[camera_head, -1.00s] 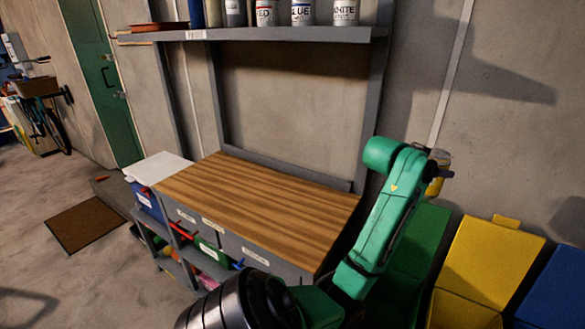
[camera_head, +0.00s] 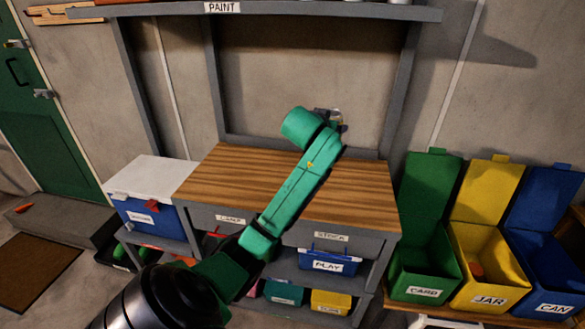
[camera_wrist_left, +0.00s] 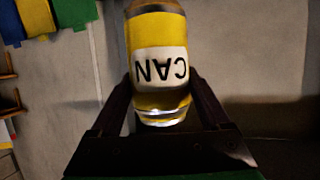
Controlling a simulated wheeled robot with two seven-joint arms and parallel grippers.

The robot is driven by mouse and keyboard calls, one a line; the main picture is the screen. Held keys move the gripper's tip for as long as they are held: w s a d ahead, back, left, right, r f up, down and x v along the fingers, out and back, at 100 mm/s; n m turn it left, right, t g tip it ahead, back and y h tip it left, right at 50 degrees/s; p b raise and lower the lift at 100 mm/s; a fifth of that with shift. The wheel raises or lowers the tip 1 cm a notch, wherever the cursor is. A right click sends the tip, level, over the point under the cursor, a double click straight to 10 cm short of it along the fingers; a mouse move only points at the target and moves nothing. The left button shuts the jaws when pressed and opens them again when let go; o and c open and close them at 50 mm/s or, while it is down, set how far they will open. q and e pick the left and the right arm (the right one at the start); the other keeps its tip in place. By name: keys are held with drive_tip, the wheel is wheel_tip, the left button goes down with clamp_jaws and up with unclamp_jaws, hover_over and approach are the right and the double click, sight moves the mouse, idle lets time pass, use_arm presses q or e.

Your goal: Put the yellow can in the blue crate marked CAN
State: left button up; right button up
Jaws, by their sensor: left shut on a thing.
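The yellow can (camera_wrist_left: 158,60) shows upside down in the left wrist view, with a white label reading CAN. My left gripper (camera_wrist_left: 160,105) is shut on it, one finger on each side. In the head view my left gripper (camera_head: 331,117) is raised in front of the wall, above the wooden bench top in the picture. The can is mostly hidden there. The blue crate marked CAN (camera_head: 554,308) stands at the far right, with its blue lid up behind it. The gripper is left of the crate and well apart from it. My right gripper is not in view.
The green CARD crate (camera_head: 424,291) and yellow JAR crate (camera_head: 489,298) stand left of the blue crate, lids up. The JAR crate holds something orange. The bench (camera_head: 225,170) has a clear top. A PAINT shelf (camera_head: 300,12) runs above it.

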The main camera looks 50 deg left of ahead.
use_arm(q)
drive_tip(key=f, duration=0.6)
drive_tip(key=w+f+p, duration=0.1)
drive_tip(key=f, duration=0.6)
drive_tip(key=d+f, duration=0.1)
drive_tip(key=f, duration=0.6)
drive_tip(key=shift+w+d+f, duration=0.1)
drive_tip(key=shift+w+f, duration=0.05)
drive_tip(key=shift+w, duration=0.1)
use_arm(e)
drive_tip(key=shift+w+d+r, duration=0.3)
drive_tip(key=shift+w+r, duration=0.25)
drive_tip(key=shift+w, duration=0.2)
use_arm(q)
drive_tip(key=shift+f, duration=0.2)
drive_tip(key=o, duration=1.1)
drive_tip(key=shift+r, duration=0.1)
drive_tip(key=shift+o, duration=0.2)
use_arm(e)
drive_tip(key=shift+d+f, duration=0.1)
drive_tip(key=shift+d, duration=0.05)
use_arm(q)
drive_tip(key=shift+r, duration=0.1)
